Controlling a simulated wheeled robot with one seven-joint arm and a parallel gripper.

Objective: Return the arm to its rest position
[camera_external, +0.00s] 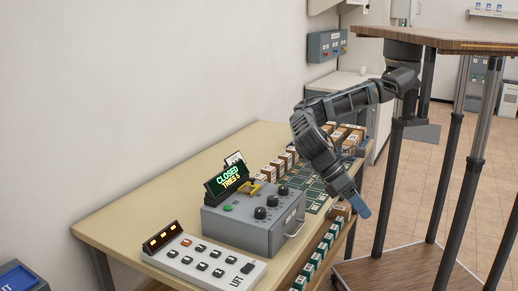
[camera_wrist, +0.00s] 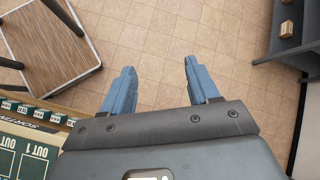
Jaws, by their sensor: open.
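My arm hangs from the underside of a raised wooden top and reaches down over the table in the external view. My gripper (camera_external: 361,207) is at the table's front right edge, pointing down. Only one blue finger shows clearly there. In the wrist view my gripper (camera_wrist: 156,85) has two blue fingers spread wide, with only tiled floor between them. It is open and empty.
The table (camera_external: 123,207) carries a grey control box (camera_external: 240,229) with a "CLOSED" display (camera_external: 227,180), a button panel (camera_external: 202,262) and rows of small boxes (camera_external: 283,160). A sorting board (camera_wrist: 35,155) lies left of my fingers in the wrist view. Tiled floor (camera_wrist: 165,35) is open ahead.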

